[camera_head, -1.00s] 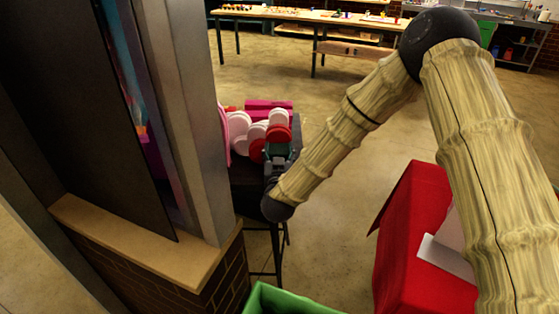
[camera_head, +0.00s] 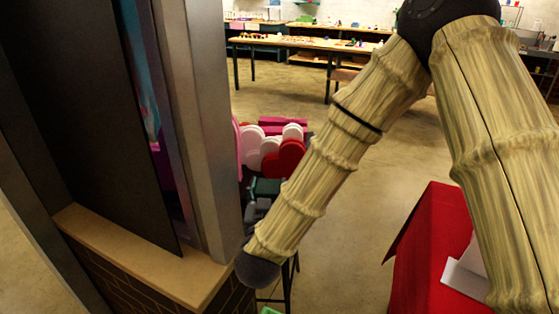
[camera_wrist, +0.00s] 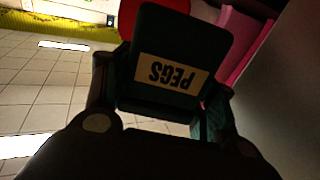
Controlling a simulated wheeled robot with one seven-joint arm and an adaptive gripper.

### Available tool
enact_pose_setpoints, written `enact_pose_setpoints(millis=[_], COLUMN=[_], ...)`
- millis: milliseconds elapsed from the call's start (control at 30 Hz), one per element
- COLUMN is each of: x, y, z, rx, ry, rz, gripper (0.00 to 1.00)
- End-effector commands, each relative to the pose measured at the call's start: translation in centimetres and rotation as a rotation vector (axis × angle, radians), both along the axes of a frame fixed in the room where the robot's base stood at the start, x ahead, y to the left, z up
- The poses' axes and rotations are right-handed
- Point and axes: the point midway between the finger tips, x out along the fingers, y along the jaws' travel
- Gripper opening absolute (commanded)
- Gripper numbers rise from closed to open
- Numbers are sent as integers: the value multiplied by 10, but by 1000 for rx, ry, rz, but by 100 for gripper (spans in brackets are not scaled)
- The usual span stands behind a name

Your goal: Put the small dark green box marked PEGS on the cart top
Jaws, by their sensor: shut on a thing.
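The small dark green box (camera_wrist: 185,45) fills the upper middle of the wrist view, its pale PEGS label (camera_wrist: 171,75) upside down. My gripper (camera_wrist: 160,95) is shut on this box, with a finger at each side. In the head view the dark green box (camera_head: 266,187) shows just beyond the end of my arm, in front of red, white and pink heart shapes. My gripper (camera_head: 259,206) is partly hidden there by my forearm. I cannot pick out the cart top for certain in either view.
A grey post (camera_head: 208,130) and brick ledge (camera_head: 140,255) stand close left of my gripper. Heart shapes (camera_head: 270,150) and magenta boxes (camera_head: 283,125) are behind the box. A red-draped stand (camera_head: 425,245) is at right. Open floor (camera_head: 350,200) lies between; long tables (camera_head: 300,43) are far back.

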Motion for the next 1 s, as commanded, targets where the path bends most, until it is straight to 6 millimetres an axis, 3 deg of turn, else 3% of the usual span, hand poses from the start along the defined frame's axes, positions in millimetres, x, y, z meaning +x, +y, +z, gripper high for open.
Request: enact_pose_setpoints(millis=[167, 467, 800, 1000], x=[8, 19, 0, -13], y=[-28, -111, -200, -229], z=[-21, -85, -161, -186], rx=[2, 3, 0, -1], ry=[-6, -19, -9, 0], rz=[-9, -16, -4, 4], gripper=[26, 26, 26, 26])
